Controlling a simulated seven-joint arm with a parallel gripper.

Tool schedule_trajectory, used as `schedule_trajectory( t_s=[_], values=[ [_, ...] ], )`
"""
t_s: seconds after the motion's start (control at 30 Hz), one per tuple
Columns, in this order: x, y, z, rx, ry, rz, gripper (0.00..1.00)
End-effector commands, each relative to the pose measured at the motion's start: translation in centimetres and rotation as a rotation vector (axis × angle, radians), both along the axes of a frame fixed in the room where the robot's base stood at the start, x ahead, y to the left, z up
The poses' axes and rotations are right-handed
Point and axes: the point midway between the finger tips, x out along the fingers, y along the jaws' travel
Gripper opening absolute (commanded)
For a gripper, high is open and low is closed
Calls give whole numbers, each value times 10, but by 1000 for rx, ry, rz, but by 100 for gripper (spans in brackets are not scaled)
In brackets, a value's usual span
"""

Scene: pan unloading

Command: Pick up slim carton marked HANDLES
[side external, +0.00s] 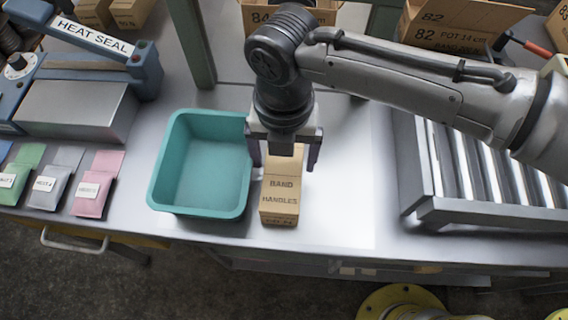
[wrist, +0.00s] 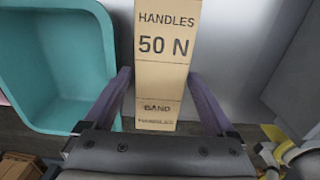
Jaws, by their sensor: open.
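The slim carton marked HANDLES (side external: 280,203) is brown cardboard and stands on the bench just right of a teal bin. It also shows in the wrist view (wrist: 164,75), with "HANDLES 50 N" on one face and "BAND" lower down. My gripper (side external: 285,160) is over the carton's far part in the side view. Its two purple-grey fingers are spread, one on each side of the carton, in the wrist view (wrist: 160,85). I cannot tell whether either finger touches it. The arm hides the carton's far end in the side view.
The teal bin (side external: 155,190) stands close on the left and looks empty. A roller conveyor (side external: 425,205) is on the right. A heat sealer (side external: 75,105) and several coloured pouches (side external: 92,190) are at the left. Bare bench lies between carton and conveyor.

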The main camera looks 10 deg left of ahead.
Motion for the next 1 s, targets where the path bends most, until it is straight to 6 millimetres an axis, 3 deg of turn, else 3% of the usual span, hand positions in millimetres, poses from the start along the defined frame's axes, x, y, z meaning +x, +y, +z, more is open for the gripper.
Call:
schedule_trajectory(
  t_s=[0.2, 0.5, 1.0],
  values=[
    [-1, -1, -29, -2, 2, 1, 90],
    [-1, 0, -34, 1, 0, 1, 90],
    [-1, 0, -33, 1, 0, 1, 3]
  ],
)
